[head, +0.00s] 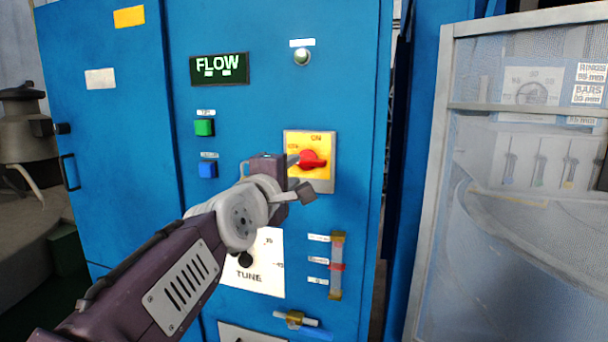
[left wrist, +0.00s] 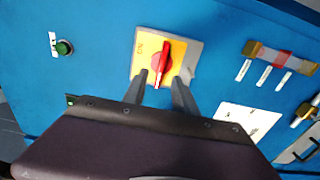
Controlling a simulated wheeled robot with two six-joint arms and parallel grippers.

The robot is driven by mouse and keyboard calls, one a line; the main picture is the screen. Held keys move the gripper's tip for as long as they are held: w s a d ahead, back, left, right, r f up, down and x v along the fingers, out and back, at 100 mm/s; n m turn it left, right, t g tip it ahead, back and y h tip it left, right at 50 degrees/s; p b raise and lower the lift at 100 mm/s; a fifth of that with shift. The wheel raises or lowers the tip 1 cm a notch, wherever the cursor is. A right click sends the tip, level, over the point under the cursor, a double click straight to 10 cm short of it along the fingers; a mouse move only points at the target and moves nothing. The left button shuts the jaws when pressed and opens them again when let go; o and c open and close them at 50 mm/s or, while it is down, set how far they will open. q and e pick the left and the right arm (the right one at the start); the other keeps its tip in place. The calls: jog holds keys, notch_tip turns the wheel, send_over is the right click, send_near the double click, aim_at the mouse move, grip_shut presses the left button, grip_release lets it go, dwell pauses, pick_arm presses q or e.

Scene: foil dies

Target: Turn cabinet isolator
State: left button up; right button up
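The cabinet isolator is a red rotary handle (head: 312,160) on a yellow plate (head: 322,181) with a grey surround, on the blue cabinet front. In the head view the handle points roughly sideways. My left gripper (head: 299,174) is in front of the plate's left part and partly covers it. In the left wrist view the red handle (left wrist: 162,65) lies beyond and between the two spread fingertips (left wrist: 157,78). The fingers are apart; whether either touches the handle I cannot tell. My right gripper is not in view.
Around the isolator on the blue cabinet (head: 260,25) are a FLOW display (head: 219,68), a green button (head: 204,128), a blue button (head: 207,169), a TUNE dial panel (head: 262,275) and a slider gauge (head: 337,268). A grey-framed mesh panel (head: 445,150) stands at the right.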

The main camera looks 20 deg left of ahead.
aim_at(303, 164)
pick_arm(q)
jog(key=w, duration=0.7)
jog(key=shift+w+a+f+p, duration=0.1)
jog(key=shift+w+f+p, duration=0.15)
jog(key=shift+p, duration=0.15)
jog(key=shift+w+r, duration=0.15)
jog(key=shift+w, duration=0.35)
grip_shut()
